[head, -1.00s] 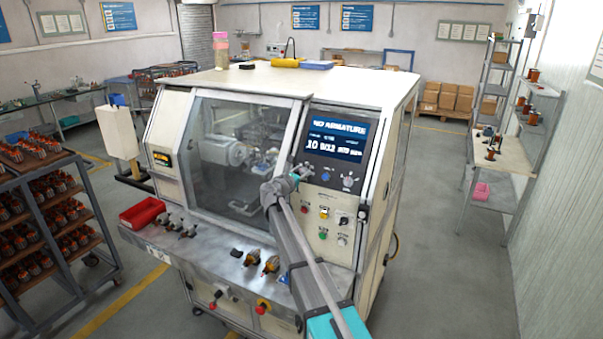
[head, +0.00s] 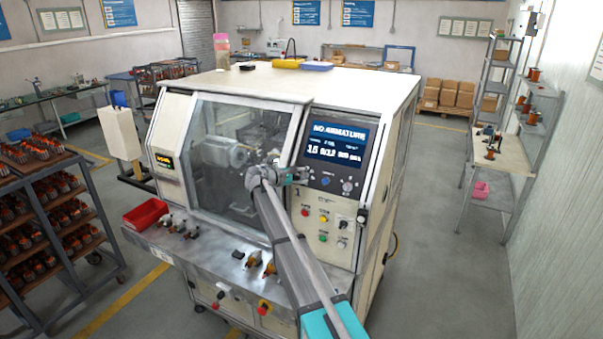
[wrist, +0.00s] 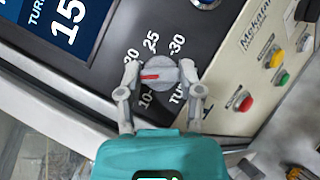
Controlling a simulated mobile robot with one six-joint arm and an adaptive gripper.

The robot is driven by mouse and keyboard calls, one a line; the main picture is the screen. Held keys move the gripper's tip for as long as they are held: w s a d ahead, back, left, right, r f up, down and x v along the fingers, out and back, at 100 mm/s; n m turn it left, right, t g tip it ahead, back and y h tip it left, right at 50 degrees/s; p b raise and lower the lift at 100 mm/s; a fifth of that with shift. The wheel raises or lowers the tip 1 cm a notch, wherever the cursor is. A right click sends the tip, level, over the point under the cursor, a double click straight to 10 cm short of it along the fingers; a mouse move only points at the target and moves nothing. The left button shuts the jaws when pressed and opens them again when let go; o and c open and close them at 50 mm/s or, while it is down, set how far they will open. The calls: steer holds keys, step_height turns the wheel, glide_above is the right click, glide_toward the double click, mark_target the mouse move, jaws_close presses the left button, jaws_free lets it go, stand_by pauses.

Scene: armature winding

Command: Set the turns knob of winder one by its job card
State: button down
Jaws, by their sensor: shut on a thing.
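The turns knob (wrist: 160,64) is a grey disc with a red pointer mark, set among the numbers 10, 20, 25 and 30. The pointer aims left, between 10 and 20, toward my left finger, which covers the scale there. My gripper (wrist: 159,80) is shut on the knob, with one finger at each side. In the head view my gripper (head: 303,174) is at the panel just below the screen and hides the knob. The winder's screen (head: 336,143) reads NO ARMATURE and 15; the wrist view's screen (wrist: 62,28) also shows 15 for turns. I cannot make out a job card.
A blue button (head: 326,181) and another knob (head: 348,187) sit right of my gripper. Red, yellow and green buttons (head: 323,219) are below. The winder's glass door (head: 235,160) is left, above a ledge with a red bin (head: 145,214).

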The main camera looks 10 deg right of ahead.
steer(key=m, duration=0.1)
steer(key=m+g+p, duration=0.1)
steer(key=shift+w+r+m+g, duration=0.15)
steer(key=shift+r+m+g, duration=0.1)
steer(key=shift+m+g, duration=0.05)
steer(key=shift+f+m+g+y+p, duration=0.15)
steer(key=shift+m+g+y+p, duration=0.15)
steer(key=shift+m+y+p, duration=0.35)
steer(key=shift+m, duration=0.25)
steer(key=shift+c, duration=1.3)
jaws_free()
steer(key=shift+f+h, duration=0.15)
steer(key=shift+h, duration=0.1)
